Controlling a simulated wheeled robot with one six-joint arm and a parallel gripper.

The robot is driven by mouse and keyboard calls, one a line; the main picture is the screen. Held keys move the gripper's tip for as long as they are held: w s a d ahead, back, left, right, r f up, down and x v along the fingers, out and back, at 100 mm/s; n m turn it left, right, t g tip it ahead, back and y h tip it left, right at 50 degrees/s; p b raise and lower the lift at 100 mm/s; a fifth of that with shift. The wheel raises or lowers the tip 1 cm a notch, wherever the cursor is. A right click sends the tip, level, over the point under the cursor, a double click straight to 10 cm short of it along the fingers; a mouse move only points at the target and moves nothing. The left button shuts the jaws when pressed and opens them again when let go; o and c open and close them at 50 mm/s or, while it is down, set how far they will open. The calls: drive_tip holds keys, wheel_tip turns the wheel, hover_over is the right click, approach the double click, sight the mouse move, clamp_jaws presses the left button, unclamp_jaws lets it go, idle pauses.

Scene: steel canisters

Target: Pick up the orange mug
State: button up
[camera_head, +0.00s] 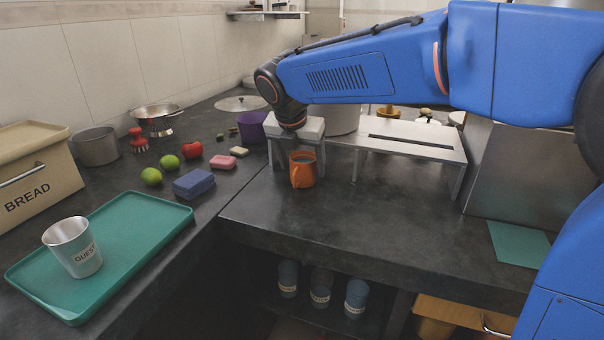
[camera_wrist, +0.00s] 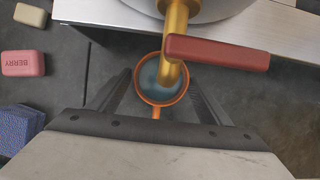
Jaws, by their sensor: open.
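In the wrist view the mug (camera_wrist: 141,92) shows from above, with a bluish-grey inside. My gripper (camera_head: 298,165) is open and points down, with one finger on each side of the mug. In the wrist view my gripper's fingers (camera_wrist: 160,93) flank the mug with gaps at both sides. A brass tap (camera_wrist: 175,40) with a red lever (camera_wrist: 217,53) overhangs the mug and hides part of it.
The white shelf (camera_head: 410,140) stands close behind. Left are a pink soap (camera_head: 223,162), a blue sponge (camera_head: 194,183), limes, a red tomato (camera_head: 191,149), and a teal tray (camera_head: 130,245) holding a metal cup (camera_head: 75,247). The counter to the mug's right is clear.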

drive_tip(key=shift+w+f, duration=0.15)
drive_tip(key=shift+f, duration=0.2)
drive_tip(key=c, duration=1.4)
drive_tip(key=shift+r, duration=0.2)
